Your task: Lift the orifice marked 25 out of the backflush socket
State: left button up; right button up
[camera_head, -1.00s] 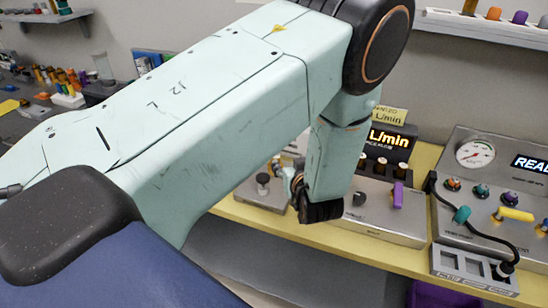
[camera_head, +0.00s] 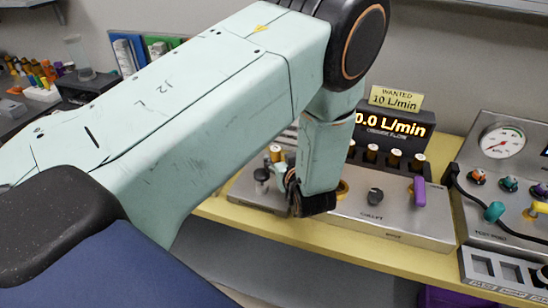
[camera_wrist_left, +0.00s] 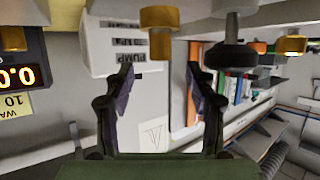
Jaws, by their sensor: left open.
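My left gripper (camera_head: 297,203) hangs at the left part of a grey metal panel (camera_head: 385,222) in the head view, partly hidden by its own arm. In the left wrist view the gripper (camera_wrist_left: 160,82) is open with nothing between its fingers. A brass-coloured cylindrical piece (camera_wrist_left: 160,35) shows there beyond the fingertips, apart from them. An orange-topped piece (camera_head: 276,153) stands beside the gripper in the head view. Several similar pieces (camera_head: 394,158) stand in a row below the display. No 25 marking is readable, and I cannot tell which fitting is the backflush socket. My right gripper is not in view.
A black-knobbed fitting (camera_wrist_left: 232,57) is close to the right finger in the wrist view. The display (camera_head: 392,126) reads 0.0 L/min. A purple lever (camera_head: 419,190) and a dark knob (camera_head: 375,195) rise from the panel. A gauge unit (camera_head: 503,142) stands at right.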

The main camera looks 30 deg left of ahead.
aim_at(277, 152)
pick_arm(q)
jog(key=x, duration=0.5)
jog(key=shift+w+a, duration=0.1)
jog(key=shift+w, duration=0.05)
jog(key=shift+w+a, duration=0.1)
jog(key=shift+a, duration=0.15)
jog(key=shift+c, duration=0.2)
jog(key=shift+w, duration=0.1)
grip_shut()
